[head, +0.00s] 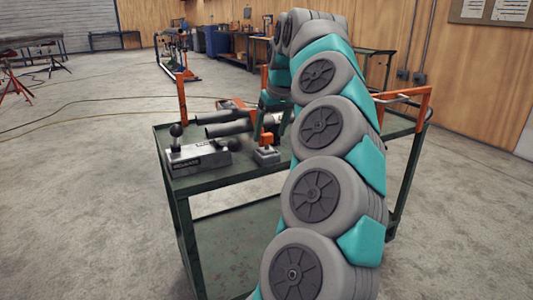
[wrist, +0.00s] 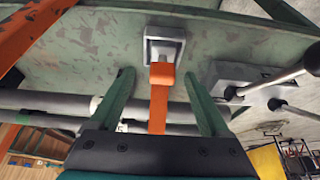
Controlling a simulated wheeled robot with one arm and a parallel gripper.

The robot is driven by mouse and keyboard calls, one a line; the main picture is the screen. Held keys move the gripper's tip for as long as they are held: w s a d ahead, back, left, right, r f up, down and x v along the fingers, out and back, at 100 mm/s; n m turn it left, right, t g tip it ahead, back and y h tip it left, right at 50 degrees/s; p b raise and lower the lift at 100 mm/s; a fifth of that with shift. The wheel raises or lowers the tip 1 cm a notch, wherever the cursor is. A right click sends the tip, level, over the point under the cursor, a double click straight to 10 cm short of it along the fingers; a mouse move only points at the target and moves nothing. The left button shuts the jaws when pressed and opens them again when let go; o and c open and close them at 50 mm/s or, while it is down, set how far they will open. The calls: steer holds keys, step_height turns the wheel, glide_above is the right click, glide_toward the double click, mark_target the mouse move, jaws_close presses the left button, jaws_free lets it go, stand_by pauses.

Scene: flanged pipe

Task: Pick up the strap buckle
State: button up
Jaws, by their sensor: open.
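The piece that I take to be the strap buckle is an orange upright part (wrist: 161,78) on a grey square base (wrist: 165,48). In the head view this orange part (head: 267,138) stands on the cart top beside the dark pipes. My gripper (wrist: 158,76) is open, with its two green fingers on either side of the orange part. A gap shows on each side, and I see no contact. In the head view my gripper (head: 272,120) is just behind the orange part and partly hidden by my arm.
The green cart (head: 220,179) has orange uprights at its corners. A grey lever box (head: 195,157) with black knobs stands left of the buckle. Dark pipes (head: 228,129) lie close behind. My arm hides the right part of the cart top. The floor at left is mostly open.

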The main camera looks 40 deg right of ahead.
mark_target(268, 135)
steer(key=x, duration=0.3)
steer(key=shift+w+a+f, duration=0.15)
steer(key=shift+f, duration=0.25)
jaws_close()
stand_by(0.3)
